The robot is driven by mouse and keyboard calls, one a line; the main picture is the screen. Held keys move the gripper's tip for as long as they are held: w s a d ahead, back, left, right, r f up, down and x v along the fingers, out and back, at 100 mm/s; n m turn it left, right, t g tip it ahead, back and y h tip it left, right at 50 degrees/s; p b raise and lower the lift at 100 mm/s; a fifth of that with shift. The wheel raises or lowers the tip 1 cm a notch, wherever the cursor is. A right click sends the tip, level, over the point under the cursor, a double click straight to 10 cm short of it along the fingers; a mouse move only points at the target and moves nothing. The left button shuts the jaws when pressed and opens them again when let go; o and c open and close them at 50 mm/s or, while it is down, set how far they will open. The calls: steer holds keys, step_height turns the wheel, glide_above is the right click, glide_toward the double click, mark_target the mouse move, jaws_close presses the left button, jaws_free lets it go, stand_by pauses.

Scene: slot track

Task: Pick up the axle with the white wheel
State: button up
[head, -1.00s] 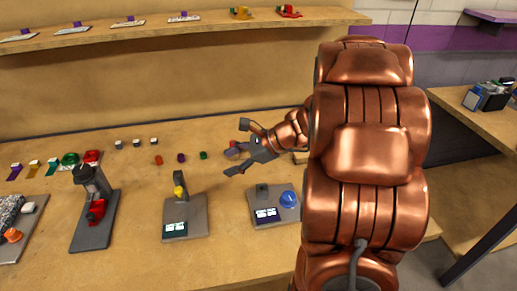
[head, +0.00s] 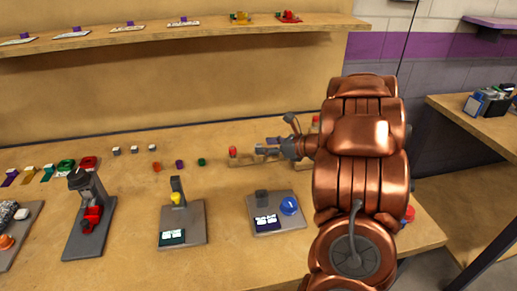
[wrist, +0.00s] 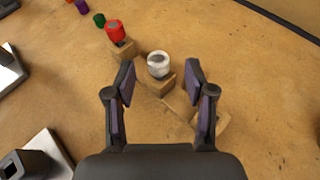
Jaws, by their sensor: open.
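The white wheel (wrist: 158,65) stands on a wooden block of a low stand (wrist: 165,82) in the wrist view. My gripper (wrist: 160,80) is open, with one finger on each side of the wheel in the picture. I see no contact, and the height gap is hard to judge. The wheel's axle is not clearly visible. In the head view my gripper (head: 279,138) is over the back right of the bench, and I cannot make out the white wheel there.
A red wheel (wrist: 114,30) stands on the block to the upper left, and it also shows in the head view (head: 233,151). Small green (wrist: 99,20) and purple (wrist: 82,6) pieces lie beyond it. A device with a blue button (head: 289,205) stands nearer the front.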

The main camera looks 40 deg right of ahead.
mark_target(258, 145)
steer(key=shift+x, duration=1.9)
steer(key=shift+c, duration=0.3)
jaws_close()
